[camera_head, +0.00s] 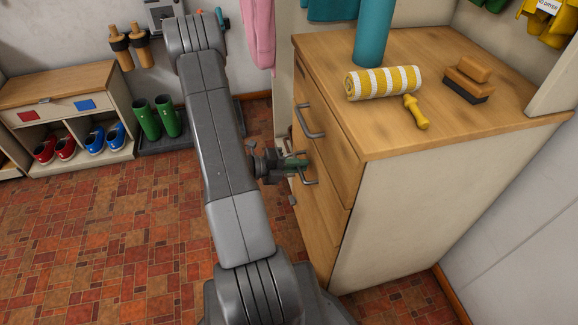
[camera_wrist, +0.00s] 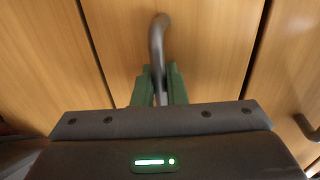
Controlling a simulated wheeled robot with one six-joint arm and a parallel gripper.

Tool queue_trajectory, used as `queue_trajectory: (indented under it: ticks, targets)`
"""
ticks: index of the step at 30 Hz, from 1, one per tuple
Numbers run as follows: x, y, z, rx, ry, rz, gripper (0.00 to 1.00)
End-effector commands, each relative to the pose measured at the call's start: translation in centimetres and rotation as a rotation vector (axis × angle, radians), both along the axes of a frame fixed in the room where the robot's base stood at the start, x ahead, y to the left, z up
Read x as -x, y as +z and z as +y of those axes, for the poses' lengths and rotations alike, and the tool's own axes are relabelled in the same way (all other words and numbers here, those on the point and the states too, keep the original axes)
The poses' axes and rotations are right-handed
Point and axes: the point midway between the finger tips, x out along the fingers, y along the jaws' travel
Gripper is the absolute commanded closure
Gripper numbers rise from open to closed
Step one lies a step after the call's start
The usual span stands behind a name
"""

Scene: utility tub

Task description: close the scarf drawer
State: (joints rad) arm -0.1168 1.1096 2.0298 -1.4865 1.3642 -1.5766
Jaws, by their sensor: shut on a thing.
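The wooden drawer unit (camera_head: 430,180) stands right of my arm, its drawer fronts facing left. My gripper (camera_head: 298,165) is at the middle drawer's front. Its green fingers are shut on the grey bar handle (camera_head: 308,181) there. In the wrist view the fingers (camera_wrist: 160,82) close around this handle (camera_wrist: 158,38), against a wooden drawer front (camera_wrist: 200,45). Thin dark gaps run along both sides of that front, and it looks nearly flush with its neighbours. No label or scarf shows on or in the drawers, so I cannot tell which one is the scarf drawer by its contents.
The top drawer's handle (camera_head: 311,123) is above my gripper. On the unit's top are a teal cylinder (camera_head: 373,35), a yellow-striped roller (camera_head: 383,82) and a brush (camera_head: 468,80). A shoe bench (camera_head: 60,90) and green boots (camera_head: 158,118) stand left. The tiled floor between is clear.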

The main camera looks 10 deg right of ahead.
Motion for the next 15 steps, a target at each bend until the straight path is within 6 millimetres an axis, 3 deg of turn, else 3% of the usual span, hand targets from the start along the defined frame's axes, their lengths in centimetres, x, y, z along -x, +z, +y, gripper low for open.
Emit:
queue_trajectory:
  ticks: [12,13,15]
  targets:
    - [-0.07,0.03,-0.75,0.001,-0.001,-0.003,1.0]
    - [-0.06,0.03,-0.76,0.001,-0.001,-0.003,0.83]
    - [-0.06,0.02,-0.76,0.001,-0.002,-0.003,0.73]
